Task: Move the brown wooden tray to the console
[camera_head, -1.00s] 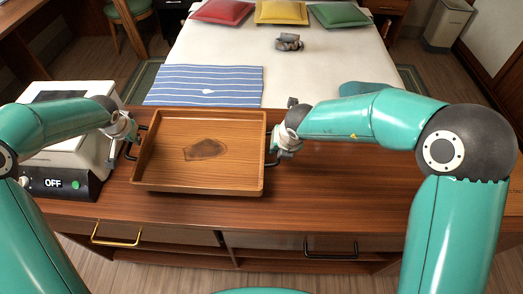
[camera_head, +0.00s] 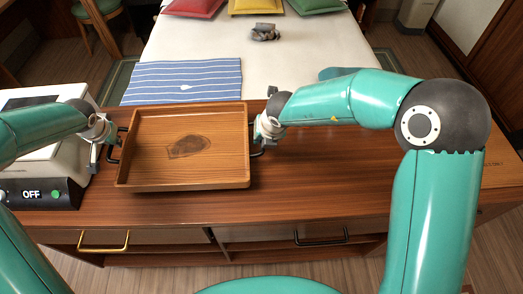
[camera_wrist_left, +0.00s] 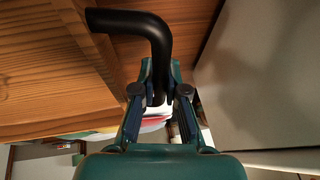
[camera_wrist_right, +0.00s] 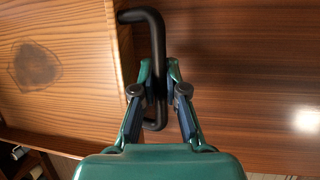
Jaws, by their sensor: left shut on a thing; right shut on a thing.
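The brown wooden tray (camera_head: 215,165) has a dark knot in its base and a black handle on its left and right sides. It is over the left part of the console (camera_head: 330,180); whether it touches the top I cannot tell. My left gripper (camera_head: 112,146) is shut on the left black handle, which shows in the left wrist view (camera_wrist_left: 135,22). My right gripper (camera_head: 262,142) is shut on the right black handle, also seen in the right wrist view (camera_wrist_right: 157,50).
A white appliance with an OFF display (camera_head: 40,190) stands close to the tray's left. The console top is clear to the right. Behind it is a bed (camera_head: 200,60) with a blue striped cloth (camera_head: 180,80), a grey bundle (camera_head: 265,32) and coloured pillows. Drawer handles (camera_head: 104,240) project from the front.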

